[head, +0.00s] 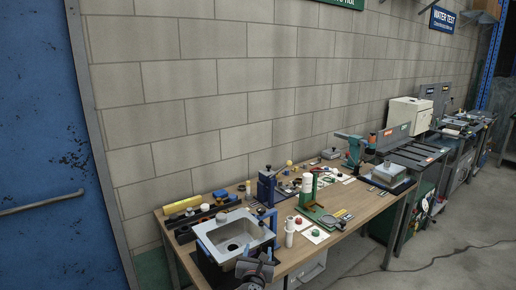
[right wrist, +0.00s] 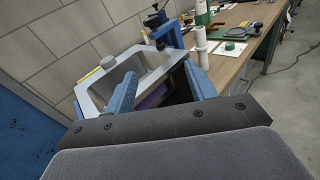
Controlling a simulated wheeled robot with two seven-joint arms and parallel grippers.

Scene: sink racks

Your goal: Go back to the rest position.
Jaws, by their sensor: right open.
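My right gripper (head: 258,262) is low in the head view, at the front right of the grey sink (head: 212,238). In the right wrist view its two blue fingers (right wrist: 164,80) are spread apart with nothing between them. The sink (right wrist: 92,98) lies beyond the fingers, and its basin looks empty. In the head view the gripper's dark body overlaps the sink's front right corner; I cannot tell how far apart they are. My left gripper is not in view.
The wooden table (head: 345,225) holds a blue upright device (head: 266,186), white cylinders (head: 289,232) and a green stand (head: 318,215). A yellow bar (head: 182,204) lies at the back left.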

